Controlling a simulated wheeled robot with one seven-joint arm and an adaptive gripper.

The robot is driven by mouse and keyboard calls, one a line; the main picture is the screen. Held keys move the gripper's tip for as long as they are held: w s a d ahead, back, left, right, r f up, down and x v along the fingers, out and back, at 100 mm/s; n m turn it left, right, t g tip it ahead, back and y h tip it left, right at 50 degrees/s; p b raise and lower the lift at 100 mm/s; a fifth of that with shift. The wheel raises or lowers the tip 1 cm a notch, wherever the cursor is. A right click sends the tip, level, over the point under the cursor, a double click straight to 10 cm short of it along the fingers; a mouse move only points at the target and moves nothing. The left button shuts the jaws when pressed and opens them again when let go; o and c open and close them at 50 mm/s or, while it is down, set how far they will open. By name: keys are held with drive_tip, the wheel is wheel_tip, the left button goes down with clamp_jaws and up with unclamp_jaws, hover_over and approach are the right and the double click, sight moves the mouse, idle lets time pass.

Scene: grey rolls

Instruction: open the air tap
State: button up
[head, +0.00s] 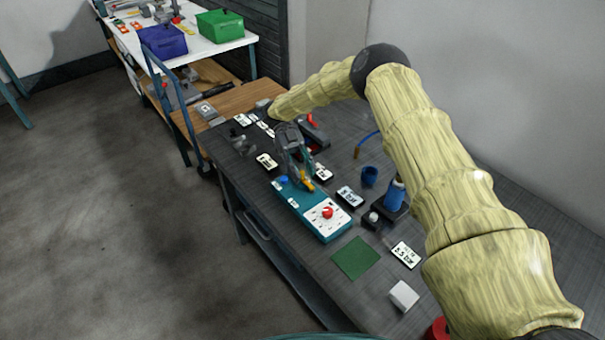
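A teal panel box (309,209) lies near the front edge of the dark workbench. On its far end are a small blue part (283,180) and a yellow piece (306,184), which looks like a tap lever; I cannot tell for sure. On its near end is a white dial plate with a red knob (327,212). My gripper (297,176) points down over the far end of the panel, close to the yellow piece. Its fingers partly hide that end. I cannot see whether they touch the yellow piece or how far apart they are.
A white table with a blue bin (164,41) and green bin (220,26) stands behind. Floor at left is clear.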

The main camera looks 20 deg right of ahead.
sight(303, 172)
wheel_tip(303, 172, up, 9)
drive_tip(key=shift+r, duration=0.1)
idle(0.4)
idle(0.4)
